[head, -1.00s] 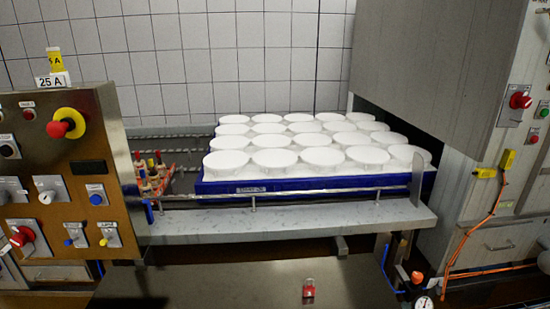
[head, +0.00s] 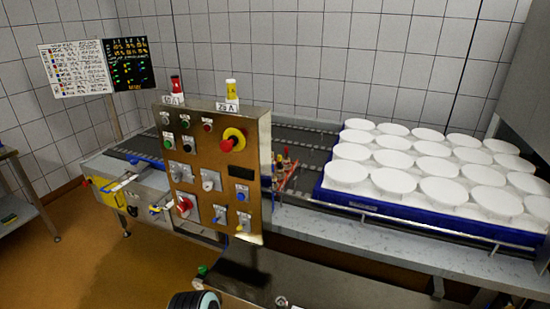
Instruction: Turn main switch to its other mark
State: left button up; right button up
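A brass-coloured control panel (head: 222,150) stands left of centre in the head view. A red rotary switch (head: 185,206) on a pale plate sits at its lower left and looks like the main switch. Its handle appears tilted, but its marks are too small to read. Other controls on the panel are a red mushroom button (head: 227,145) on a yellow collar, grey rotary switches (head: 208,181), and small blue and yellow knobs.
A blue tray (head: 345,200) of white moulds stands on the conveyor at right. A dark surface (head: 265,275) lies below the panel. A side table (head: 15,185) stands at far left. Brown floor (head: 75,265) is open at lower left. Two charts (head: 125,65) stand behind.

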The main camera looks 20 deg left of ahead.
aim_at(186, 205)
jog(key=u, duration=1.6)
